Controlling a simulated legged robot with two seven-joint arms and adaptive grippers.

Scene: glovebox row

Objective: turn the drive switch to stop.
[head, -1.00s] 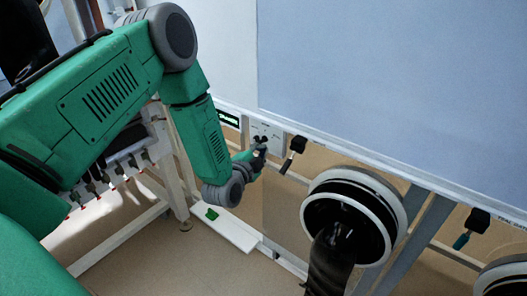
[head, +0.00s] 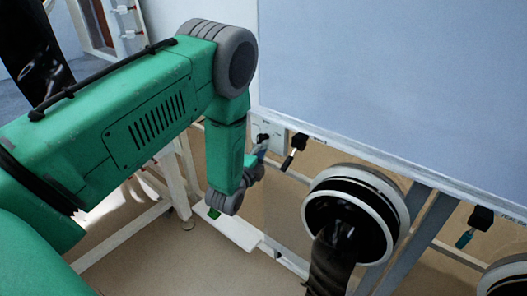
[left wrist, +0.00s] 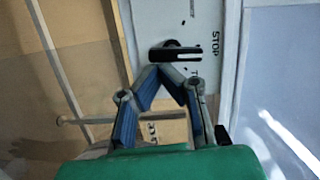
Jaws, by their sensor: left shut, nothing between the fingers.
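The drive switch is a black handle (left wrist: 175,54) on a white plate, lying crosswise in the left wrist view. The word STOP (left wrist: 214,48) is printed on the plate beyond the handle's right end. The plate (head: 274,128) also shows in the head view, just right of my left forearm, with the black handle (head: 262,137) on it. My left gripper (left wrist: 161,70) is shut and empty. Its fingertips are at the handle's lower edge in the picture; I cannot tell if they touch. In the head view the gripper (head: 259,154) is small and partly hidden. My right gripper is out of view.
A black clamp (head: 298,142) hangs from the cabinet edge right of the plate. A round glove port (head: 392,200) with a black glove stands further right.

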